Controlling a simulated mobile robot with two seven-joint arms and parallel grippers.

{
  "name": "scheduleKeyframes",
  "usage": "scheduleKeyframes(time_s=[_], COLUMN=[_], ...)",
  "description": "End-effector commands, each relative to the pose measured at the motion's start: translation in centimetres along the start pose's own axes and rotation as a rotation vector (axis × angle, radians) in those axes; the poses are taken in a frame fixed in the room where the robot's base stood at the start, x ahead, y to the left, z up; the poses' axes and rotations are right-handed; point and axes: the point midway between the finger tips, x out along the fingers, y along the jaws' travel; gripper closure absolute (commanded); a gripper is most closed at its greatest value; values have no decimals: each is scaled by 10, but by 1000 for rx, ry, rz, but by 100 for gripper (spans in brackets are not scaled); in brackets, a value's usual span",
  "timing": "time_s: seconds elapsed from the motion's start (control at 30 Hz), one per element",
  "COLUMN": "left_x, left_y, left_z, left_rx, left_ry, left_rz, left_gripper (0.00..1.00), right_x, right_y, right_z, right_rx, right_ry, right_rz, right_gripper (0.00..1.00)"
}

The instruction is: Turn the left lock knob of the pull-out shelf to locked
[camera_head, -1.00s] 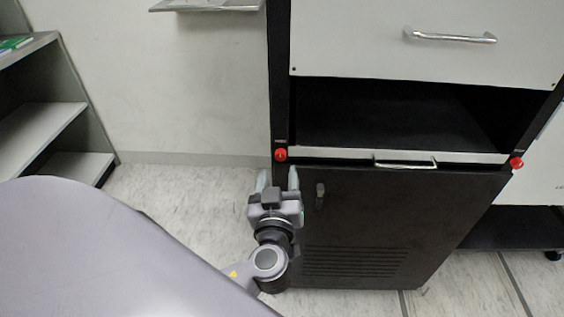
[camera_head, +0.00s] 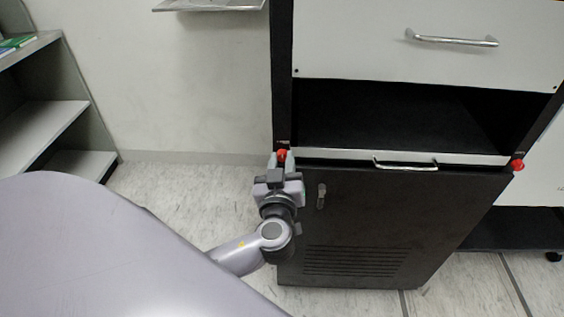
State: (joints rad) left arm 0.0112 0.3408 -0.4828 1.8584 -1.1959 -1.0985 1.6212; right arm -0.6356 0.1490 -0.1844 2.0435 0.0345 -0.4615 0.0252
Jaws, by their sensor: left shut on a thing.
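The left lock knob (camera_head: 282,154) is a small red knob on the cabinet's left front post, beside the left end of the pull-out shelf (camera_head: 340,153). My left gripper (camera_head: 281,160) comes from below and is shut on this knob, with one finger on each side; the fingers hide part of it. Which way the knob is turned cannot be made out. The shelf is pushed in, with its silver handle (camera_head: 405,166) at the front. A second red knob (camera_head: 517,165) is at the shelf's right end. My right gripper is not in view.
Below the shelf is a dark cabinet door (camera_head: 400,215) with a small latch (camera_head: 321,195) and vent slots. Above are an open dark bay (camera_head: 395,115) and a white drawer (camera_head: 390,50). A grey shelf unit (camera_head: 45,125) stands at the left; floor between is clear.

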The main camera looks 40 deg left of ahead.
Motion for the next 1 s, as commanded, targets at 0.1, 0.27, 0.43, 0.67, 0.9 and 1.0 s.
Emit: scheduleKeyframes(time_s=[0.1,0.27,0.43,0.67,0.9,1.0], left_x=[0,0,0,0,0,0], left_y=[0,0,-1,0,0,0], left_z=[0,1,1,1,0,0], left_rx=[10,60,165,371,600,695], left_ry=[-1,-1,-1,0,-2,-1], left_rz=[-1,-1,-3,-3,-3,-3], left_gripper=[100,100,100,100,100,100], right_x=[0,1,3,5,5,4], right_y=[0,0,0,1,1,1], right_z=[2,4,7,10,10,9], right_rx=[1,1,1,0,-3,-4], right_ry=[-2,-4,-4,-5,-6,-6], right_rz=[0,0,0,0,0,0], right_gripper=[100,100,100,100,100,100])
